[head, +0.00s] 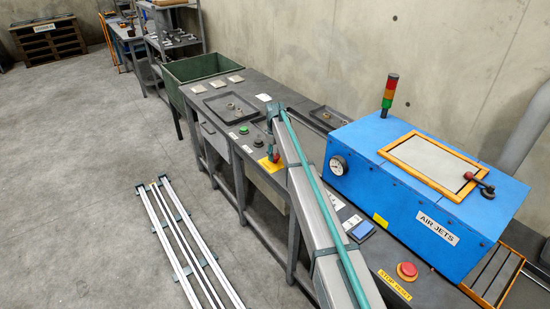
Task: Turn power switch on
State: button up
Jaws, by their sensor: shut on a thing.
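A red switch (274,157) sits on a yellow plate (270,164) on the front part of the grey bench. I take it to be the power switch; no label on it is readable. My arm comes up from the bottom of the head view and bends at its far end. My gripper (271,149) points down at the switch from there and is shut on it. The fingers are small and partly hidden, so the switch's exact turn position cannot be told.
A green button (244,128) and a black knob (258,142) are close by on the bench (225,112). The blue air jets box (385,195), with a gauge and signal tower (389,92), stands to the right. A red stop button (407,270) is near. White rails (190,245) lie on the floor.

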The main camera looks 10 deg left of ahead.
aim_at(275, 156)
jog(key=m+b, duration=0.2)
jog(key=m, duration=0.3)
jog(key=shift+m, duration=0.3)
jog(key=m+b, duration=0.1)
jog(key=m, duration=0.4)
dwell(0.4)
jog(key=o, duration=1.1)
jog(key=shift+o, duration=0.2)
jog(key=shift+r, duration=0.1)
notch_tip(275, 156, up, 12)
